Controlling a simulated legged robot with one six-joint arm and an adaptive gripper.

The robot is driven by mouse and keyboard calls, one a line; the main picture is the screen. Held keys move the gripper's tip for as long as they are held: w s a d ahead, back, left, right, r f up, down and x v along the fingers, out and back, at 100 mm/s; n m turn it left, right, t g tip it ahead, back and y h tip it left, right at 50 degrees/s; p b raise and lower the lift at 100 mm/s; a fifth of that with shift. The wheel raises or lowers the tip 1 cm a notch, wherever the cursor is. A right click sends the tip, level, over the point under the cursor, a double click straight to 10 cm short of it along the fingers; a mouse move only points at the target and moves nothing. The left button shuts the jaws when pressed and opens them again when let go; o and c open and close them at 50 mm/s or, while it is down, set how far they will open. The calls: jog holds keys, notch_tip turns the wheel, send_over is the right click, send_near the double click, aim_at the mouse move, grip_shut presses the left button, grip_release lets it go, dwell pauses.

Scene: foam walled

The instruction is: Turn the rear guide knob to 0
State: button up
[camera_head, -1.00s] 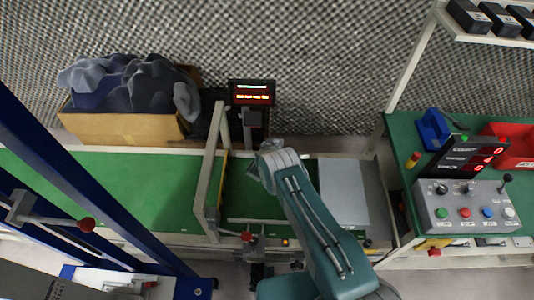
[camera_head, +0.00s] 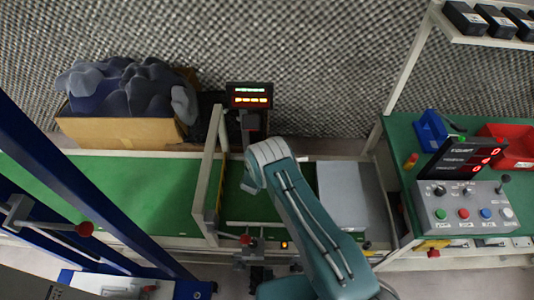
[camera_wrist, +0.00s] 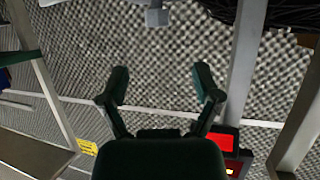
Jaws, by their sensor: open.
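My gripper (camera_wrist: 161,83) is open and empty in the wrist view, its two dark fingers spread in front of the patterned foam wall. In the head view my arm reaches over the green conveyor, and its wrist hides the fingers. I cannot make out the rear guide knob for certain. A small grey block-like fitting (camera_wrist: 156,16) shows at the top of the wrist view, beyond and apart from the fingers. A red knob (camera_head: 246,239) sits at the conveyor's front edge. A display (camera_head: 250,96) with lit lines stands behind the conveyor; its readings are too small to read.
A cardboard box (camera_head: 120,131) of dark cloth stands behind the conveyor belt (camera_head: 140,190). An upright frame (camera_head: 207,165) crosses the belt left of my arm. A grey plate (camera_head: 342,195) lies to the right. A control box (camera_head: 465,208) stands on the right bench.

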jog(key=shift+w+d+f+n+y, duration=0.5)
jog(key=shift+w+f+n+y, duration=0.2)
jog(key=shift+w, duration=1)
jog(key=shift+w+d+f+n+y, duration=0.45)
jog(key=shift+w+f+n+y, duration=0.3)
jog(key=shift+w, duration=0.95)
jog(key=shift+w+d+f+n+y, duration=0.55)
jog(key=shift+w+f+y, duration=0.25)
jog(key=shift+w, duration=0.9)
grip_shut()
